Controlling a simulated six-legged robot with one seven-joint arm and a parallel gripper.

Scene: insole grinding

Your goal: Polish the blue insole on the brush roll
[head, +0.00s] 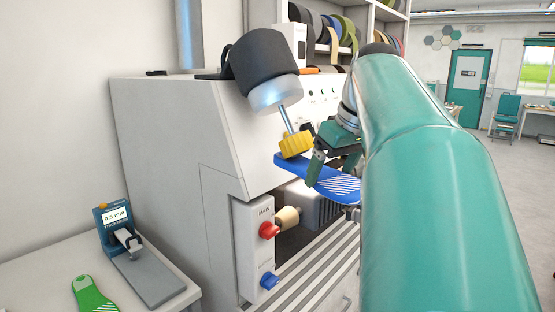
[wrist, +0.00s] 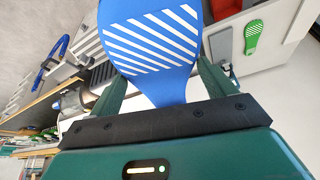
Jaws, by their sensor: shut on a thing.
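The blue insole (head: 339,186) with white diagonal stripes is held between the fingers of my gripper (head: 318,165). It also shows in the wrist view (wrist: 150,45), where its far end is cut off by the top edge. My gripper in the wrist view (wrist: 160,88) has one finger at each side of the insole. A yellow ribbed roll (head: 295,144) on a metal shaft hangs at the insole's left end; I cannot tell if they touch. A beige tapered roll (head: 288,217) sits lower on the machine. I cannot tell which roll is the brush roll.
The grinding machine (head: 160,140) carries a red knob (head: 269,230) and a blue knob (head: 269,281). A thickness gauge (head: 113,228) and a green insole (head: 92,293) are on the table at left. A shelf of belts (head: 330,30) stands behind.

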